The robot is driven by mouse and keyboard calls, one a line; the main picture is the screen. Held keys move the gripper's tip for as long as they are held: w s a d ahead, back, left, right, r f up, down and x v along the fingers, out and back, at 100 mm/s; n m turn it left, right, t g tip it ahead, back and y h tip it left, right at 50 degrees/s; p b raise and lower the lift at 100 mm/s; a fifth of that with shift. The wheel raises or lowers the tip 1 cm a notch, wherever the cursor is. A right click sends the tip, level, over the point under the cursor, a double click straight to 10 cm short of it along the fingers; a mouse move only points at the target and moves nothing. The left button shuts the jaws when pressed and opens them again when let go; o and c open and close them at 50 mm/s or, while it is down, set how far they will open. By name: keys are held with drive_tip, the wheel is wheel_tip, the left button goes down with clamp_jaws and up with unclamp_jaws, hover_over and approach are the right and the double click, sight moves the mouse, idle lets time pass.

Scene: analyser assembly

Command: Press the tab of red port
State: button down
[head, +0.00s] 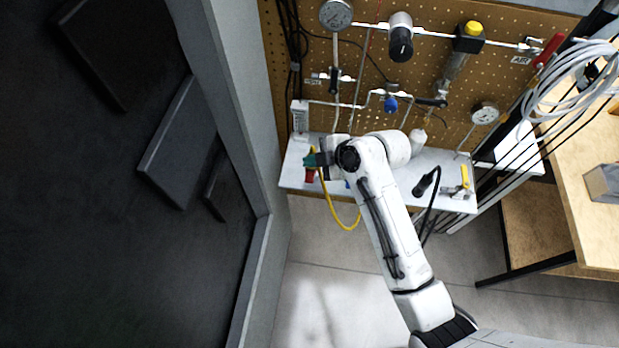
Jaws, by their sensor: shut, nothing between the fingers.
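A small red part (310,176), likely the red port, shows at the left end of the grey shelf in the head view. Its tab is too small to make out. My gripper (313,160) is just above this part in the picture, at the shelf's left end. It is shut and empty. A teal patch shows at its tip; I cannot tell whether it is a fingertip or another part. I cannot tell whether the gripper touches the red part. My wrist hides some of the shelf behind it.
A yellow hose (347,226) hangs in a loop beside the red part. The grey shelf (440,160) carries a black-handled tool (425,183) on the right. A pegboard (440,60) with gauges and pipes stands behind. A large dark cabinet (110,200) fills the left.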

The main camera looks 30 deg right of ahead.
sight(313, 175)
drive_tip(key=shift+f+b, duration=1.45)
drive_tip(key=shift+f, duration=0.9)
drive_tip(key=shift+f+b, duration=0.3)
drive_tip(key=shift+f, duration=0.1)
drive_tip(key=shift+f+b, duration=0.4)
drive_tip(key=shift+f, duration=0.15)
idle(1.0)
drive_tip(key=shift+r, duration=0.15)
drive_tip(key=shift+r+p, duration=0.8)
drive_tip(key=shift+r, duration=0.15)
wheel_tip(313, 175, up, 5)
drive_tip(key=p, duration=0.4)
